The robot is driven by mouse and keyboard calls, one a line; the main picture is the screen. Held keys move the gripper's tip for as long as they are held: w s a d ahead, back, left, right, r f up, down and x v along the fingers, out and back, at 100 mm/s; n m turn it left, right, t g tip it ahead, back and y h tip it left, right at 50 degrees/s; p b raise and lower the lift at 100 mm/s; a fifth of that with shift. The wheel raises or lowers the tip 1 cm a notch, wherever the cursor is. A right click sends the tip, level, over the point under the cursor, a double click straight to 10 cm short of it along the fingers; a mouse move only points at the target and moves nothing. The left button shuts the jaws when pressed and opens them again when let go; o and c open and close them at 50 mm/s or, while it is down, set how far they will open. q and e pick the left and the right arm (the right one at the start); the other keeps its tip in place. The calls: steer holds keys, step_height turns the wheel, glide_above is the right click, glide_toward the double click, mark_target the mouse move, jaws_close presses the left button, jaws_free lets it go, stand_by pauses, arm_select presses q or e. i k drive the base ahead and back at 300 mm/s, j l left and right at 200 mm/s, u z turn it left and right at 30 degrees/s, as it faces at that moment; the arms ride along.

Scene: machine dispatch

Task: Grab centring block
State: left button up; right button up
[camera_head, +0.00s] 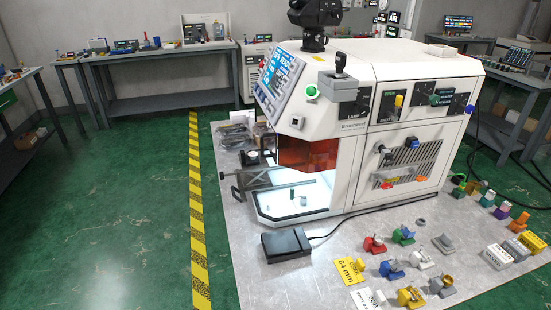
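No gripper of mine shows in the head view. I cannot tell which piece is the centring block. Small green (292,193) and grey (303,201) pieces stand in the lit chamber of the white machine (400,120).
A black box (286,245) with a cable lies before the machine. A yellow "64 mm" card (349,271) lies near the parts. Yellow blocks (519,249) stand farther right. A workbench (160,55) is at the back. The green floor (130,190) on the left is clear.

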mark_target(250, 160)
steer(key=i+j+z, duration=0.2)
steer(key=j+z, duration=0.15)
steer(key=i+j+z, duration=0.15)
steer(key=j+z, duration=0.2)
steer(key=i+j+z, duration=0.1)
steer(key=j+z, duration=0.2)
steer(key=j, duration=0.15)
